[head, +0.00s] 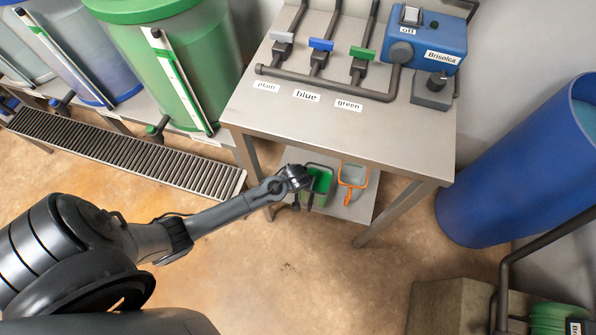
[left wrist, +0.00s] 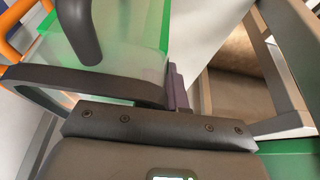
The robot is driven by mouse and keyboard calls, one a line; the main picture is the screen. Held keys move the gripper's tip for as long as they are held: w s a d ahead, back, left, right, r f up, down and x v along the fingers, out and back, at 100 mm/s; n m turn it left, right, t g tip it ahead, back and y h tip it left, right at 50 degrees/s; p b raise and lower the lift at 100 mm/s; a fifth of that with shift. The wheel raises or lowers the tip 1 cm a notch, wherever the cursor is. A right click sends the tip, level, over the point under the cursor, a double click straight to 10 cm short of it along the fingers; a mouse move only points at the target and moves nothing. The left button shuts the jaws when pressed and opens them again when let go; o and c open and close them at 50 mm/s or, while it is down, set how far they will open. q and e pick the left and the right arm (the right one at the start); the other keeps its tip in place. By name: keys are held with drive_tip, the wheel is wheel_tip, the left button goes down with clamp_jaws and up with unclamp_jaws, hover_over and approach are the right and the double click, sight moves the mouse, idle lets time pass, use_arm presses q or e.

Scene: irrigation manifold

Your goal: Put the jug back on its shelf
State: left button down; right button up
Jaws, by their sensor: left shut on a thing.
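A jug with green inside and a dark handle (head: 320,181) is at the lower shelf (head: 364,212) under the steel table. My left gripper (head: 303,194) is shut on this jug, at its near left side. In the left wrist view the jug's pale, green-tinted wall (left wrist: 135,38) is close in front of the gripper (left wrist: 176,88). I cannot tell whether the jug's base touches the shelf. A second jug with an orange handle (head: 353,177) stands just right of it, and its orange handle also shows in the left wrist view (left wrist: 14,18). My right gripper is out of view.
The steel table (head: 340,125) overhangs the shelf, and its legs stand beside it. It carries pipes with grey, blue and green valves and a blue pump box (head: 432,45).

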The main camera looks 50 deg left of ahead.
use_arm(q)
drive_tip(key=w+a+f+b, duration=0.3)
drive_tip(key=w+a+b, duration=0.2)
drive_tip(key=w, duration=0.4)
drive_tip(key=shift+w+b, duration=0.25)
drive_tip(key=shift+b, duration=0.2)
drive_tip(key=shift+w+f, duration=0.1)
drive_tip(key=shift+f, duration=0.1)
drive_tip(key=c, duration=1.5)
unclamp_jaws()
drive_tip(key=shift+f, duration=0.15)
drive_tip(key=shift+o, duration=1.3)
